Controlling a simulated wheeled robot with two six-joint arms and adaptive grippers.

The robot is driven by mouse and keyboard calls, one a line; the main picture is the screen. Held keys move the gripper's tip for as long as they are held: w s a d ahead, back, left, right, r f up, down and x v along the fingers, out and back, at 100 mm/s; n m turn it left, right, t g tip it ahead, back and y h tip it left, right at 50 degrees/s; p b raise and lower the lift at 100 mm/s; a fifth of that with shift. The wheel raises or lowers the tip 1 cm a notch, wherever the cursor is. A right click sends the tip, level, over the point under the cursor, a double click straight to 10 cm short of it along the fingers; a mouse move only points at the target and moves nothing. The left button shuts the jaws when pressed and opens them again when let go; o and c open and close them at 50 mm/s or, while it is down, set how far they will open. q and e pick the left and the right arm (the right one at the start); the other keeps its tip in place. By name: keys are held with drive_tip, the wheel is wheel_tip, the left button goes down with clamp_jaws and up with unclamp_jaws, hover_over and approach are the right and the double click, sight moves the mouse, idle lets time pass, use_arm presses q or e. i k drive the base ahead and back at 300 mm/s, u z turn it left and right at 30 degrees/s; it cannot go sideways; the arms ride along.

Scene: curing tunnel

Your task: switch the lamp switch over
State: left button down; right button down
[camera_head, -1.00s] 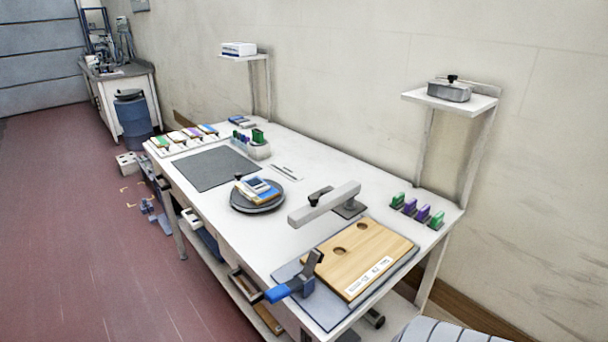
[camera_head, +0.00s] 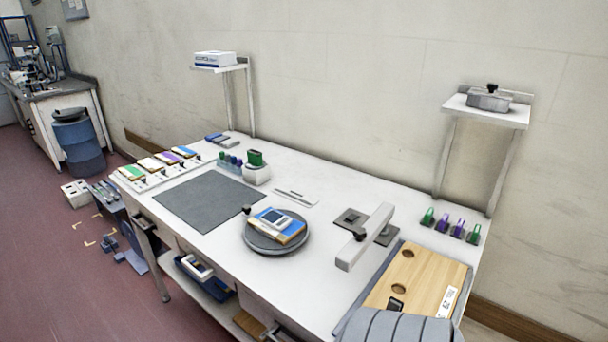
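I cannot make out with certainty which part is the lamp switch. A pale grey bar (camera_head: 368,236), possibly the lamp, extends over a dark plate (camera_head: 349,218) on the white table, with a small black knob (camera_head: 360,235) on its near side. To its right lies a wooden board (camera_head: 425,276) with round holes and a white label. A dark upright part (camera_head: 397,303) shows at the board's near edge; its lower part is hidden behind my grey ribbed arm link.
Green and purple clips (camera_head: 457,228) stand at the right rear.

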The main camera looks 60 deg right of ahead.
sight(352, 217)
drive_tip(key=z, duration=0.05)
drive_tip(key=i, duration=0.85)
drive_tip(key=z, duration=3.9)
